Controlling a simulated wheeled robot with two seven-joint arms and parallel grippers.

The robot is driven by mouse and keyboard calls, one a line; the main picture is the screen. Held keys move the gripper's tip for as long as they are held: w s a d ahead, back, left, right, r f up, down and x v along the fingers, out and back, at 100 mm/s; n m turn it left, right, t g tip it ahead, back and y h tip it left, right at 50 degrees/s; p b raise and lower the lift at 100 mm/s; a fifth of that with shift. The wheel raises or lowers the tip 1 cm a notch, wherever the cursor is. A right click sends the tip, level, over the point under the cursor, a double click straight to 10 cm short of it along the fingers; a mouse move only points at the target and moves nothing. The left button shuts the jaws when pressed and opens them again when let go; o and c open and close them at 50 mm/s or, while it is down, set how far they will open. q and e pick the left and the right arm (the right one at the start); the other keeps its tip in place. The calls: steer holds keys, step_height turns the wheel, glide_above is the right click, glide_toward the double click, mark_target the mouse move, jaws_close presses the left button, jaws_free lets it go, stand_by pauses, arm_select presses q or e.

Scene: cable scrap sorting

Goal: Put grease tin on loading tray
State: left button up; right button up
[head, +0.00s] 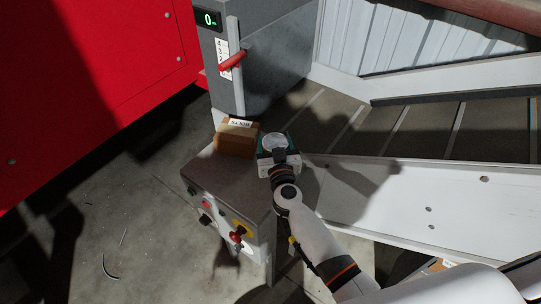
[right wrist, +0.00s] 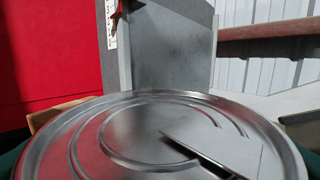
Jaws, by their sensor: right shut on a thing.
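The grease tin (head: 273,140) is a short green tin with a round silver lid. My right gripper (head: 279,158) is shut on it, at the near side of the tin. In the right wrist view the tin's ridged metal lid (right wrist: 120,130) fills the lower half. The tin is upright, over or beside the right edge of the steel control box top; I cannot tell whether it touches anything below. To the right is a long slatted dark bed (head: 420,130) with pale metal side walls, which may be the loading tray. My left gripper is not in view.
A brown labelled box (head: 237,138) stands on the control box (head: 228,178), just left of the tin. Behind is a grey post (head: 258,75) with a red lever (head: 231,60) and a display reading 0. A red machine panel (head: 90,80) fills the left. The slatted bed looks clear.

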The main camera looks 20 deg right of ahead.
steer(key=f+b, duration=0.1)
steer(key=f, duration=0.1)
steer(key=w+f+b, duration=0.1)
steer(key=f, duration=0.1)
steer(key=shift+w+d, duration=0.15)
steer(key=shift+w, duration=0.05)
steer(key=shift+f, duration=0.25)
steer(key=shift+s+r, duration=0.25)
steer(key=shift+f, duration=0.15)
steer(key=o, duration=0.9)
steer(key=shift+f, duration=0.2)
steer(key=o, duration=0.4)
steer(key=shift+r, duration=0.1)
